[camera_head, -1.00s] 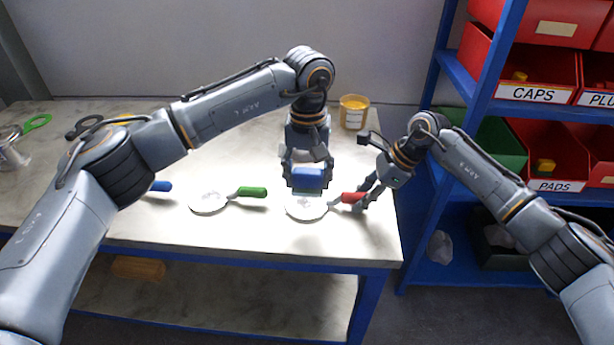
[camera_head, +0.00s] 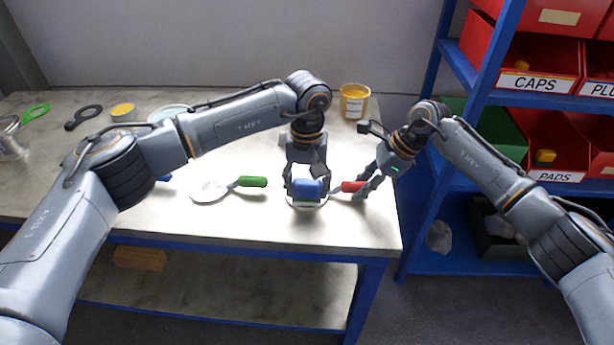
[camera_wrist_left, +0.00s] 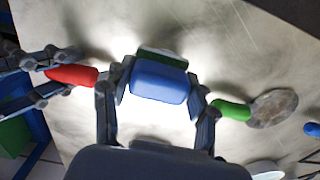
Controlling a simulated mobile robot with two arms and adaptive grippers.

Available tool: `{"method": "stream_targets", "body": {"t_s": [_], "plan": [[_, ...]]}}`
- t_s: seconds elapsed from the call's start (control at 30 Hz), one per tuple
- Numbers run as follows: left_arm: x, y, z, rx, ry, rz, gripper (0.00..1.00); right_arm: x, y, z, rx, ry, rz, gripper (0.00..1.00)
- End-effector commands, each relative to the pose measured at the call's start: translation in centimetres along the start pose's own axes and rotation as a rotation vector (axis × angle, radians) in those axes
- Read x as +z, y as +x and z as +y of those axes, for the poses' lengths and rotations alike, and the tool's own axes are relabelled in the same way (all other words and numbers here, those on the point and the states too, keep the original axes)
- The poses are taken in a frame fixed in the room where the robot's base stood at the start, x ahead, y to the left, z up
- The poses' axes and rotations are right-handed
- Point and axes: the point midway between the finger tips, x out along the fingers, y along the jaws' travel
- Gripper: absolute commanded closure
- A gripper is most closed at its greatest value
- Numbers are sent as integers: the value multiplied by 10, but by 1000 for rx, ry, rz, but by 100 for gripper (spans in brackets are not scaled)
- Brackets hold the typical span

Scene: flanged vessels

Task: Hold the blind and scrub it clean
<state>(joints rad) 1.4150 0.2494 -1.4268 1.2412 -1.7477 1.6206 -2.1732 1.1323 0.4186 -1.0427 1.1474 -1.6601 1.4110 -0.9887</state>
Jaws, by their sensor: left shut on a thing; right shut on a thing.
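The blind with the red handle (camera_head: 352,187) is a pale round disc near the table's front right. Its disc (camera_head: 310,206) is mostly hidden under my left gripper, with a rim showing. My right gripper (camera_head: 363,190) is shut on the red handle, also visible in the left wrist view (camera_wrist_left: 72,75). My left gripper (camera_head: 306,186) is shut on a blue scrubber (camera_head: 309,188) directly over the disc. In the left wrist view the blue scrubber (camera_wrist_left: 160,84) has a dark green layer along its far edge. Contact between scrubber and disc cannot be told for sure.
A pale disc with a green handle (camera_head: 252,181) lies to the left. A blue handle shows behind my left arm. A yellow-labelled container (camera_head: 354,101) stands at the back. The blue shelf with red bins (camera_head: 545,145) is right of the table (camera_head: 225,228).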

Motion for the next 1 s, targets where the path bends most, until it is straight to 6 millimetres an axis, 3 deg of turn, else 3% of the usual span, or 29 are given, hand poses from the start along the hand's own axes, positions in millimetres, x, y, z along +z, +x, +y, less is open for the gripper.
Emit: {"method": "stream_targets", "body": {"t_s": [0.1, 0.17, 1.0], "plan": [[-2, 14, 0, 0, -1, -1, 68, 0, 0, 0, 0, 1, 1, 99], [-9, 14, 1, 1, -3, 1, 71, 0, 0, 0, 0, 1, 1, 98], [-76, 15, 0, 0, -2, 0, 72, 0, 0, 0, 0, 0, 1, 99]]}}
